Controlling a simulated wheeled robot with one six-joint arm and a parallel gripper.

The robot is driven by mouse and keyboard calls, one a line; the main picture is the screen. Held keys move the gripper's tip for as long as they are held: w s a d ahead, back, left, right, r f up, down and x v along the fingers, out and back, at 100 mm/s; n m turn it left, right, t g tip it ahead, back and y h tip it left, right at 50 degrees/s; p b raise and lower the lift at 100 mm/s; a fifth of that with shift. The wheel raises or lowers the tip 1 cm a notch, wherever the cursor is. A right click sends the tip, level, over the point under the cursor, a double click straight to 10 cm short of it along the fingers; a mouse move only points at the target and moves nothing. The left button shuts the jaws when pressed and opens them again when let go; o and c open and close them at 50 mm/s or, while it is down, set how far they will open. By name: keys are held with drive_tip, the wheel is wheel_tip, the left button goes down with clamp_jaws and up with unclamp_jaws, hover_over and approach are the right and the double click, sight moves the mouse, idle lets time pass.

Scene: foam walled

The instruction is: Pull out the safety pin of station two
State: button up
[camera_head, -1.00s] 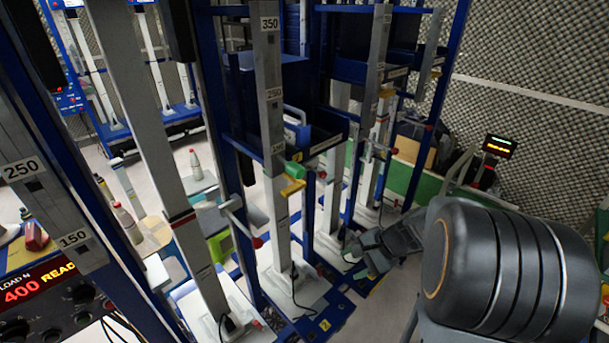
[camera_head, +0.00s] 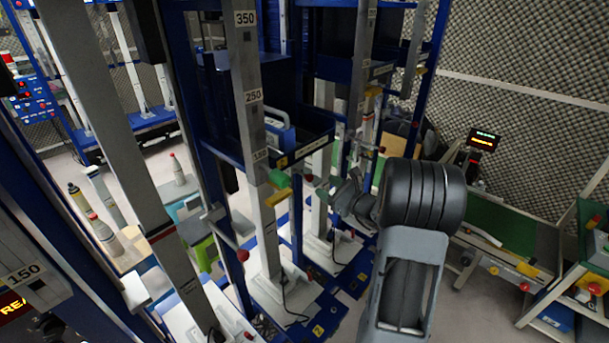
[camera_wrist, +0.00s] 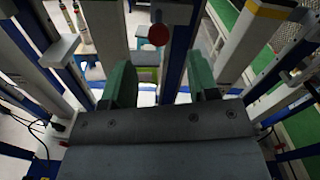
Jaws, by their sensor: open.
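The station with the post (camera_head: 246,120) marked 350, 250 and 150 has a yellow plate (camera_head: 318,330) at its foot that seems to read 2. A green piece (camera_head: 279,179) and a yellow bracket (camera_head: 279,197) sit on this post. A small red knob (camera_head: 307,177), probably the safety pin's, shows just right of them. My gripper (camera_head: 345,203) is to the right of the knob, apart from it. In the wrist view its green fingers (camera_wrist: 160,80) are spread and empty, with a red ball (camera_wrist: 158,34) ahead, above the middle of the gap. The pin's shaft is not clear.
A nearer post (camera_head: 150,215) stands to the left, with another red knob (camera_head: 243,255) on a rod. More posts and blue frames stand behind. A green-topped bench (camera_head: 510,230) is at the right. Floor space between the stations is narrow.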

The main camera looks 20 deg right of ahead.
sight(312, 179)
drive_tip(key=p+x, duration=0.1)
drive_tip(key=x, duration=0.8)
clamp_jaws()
idle(0.4)
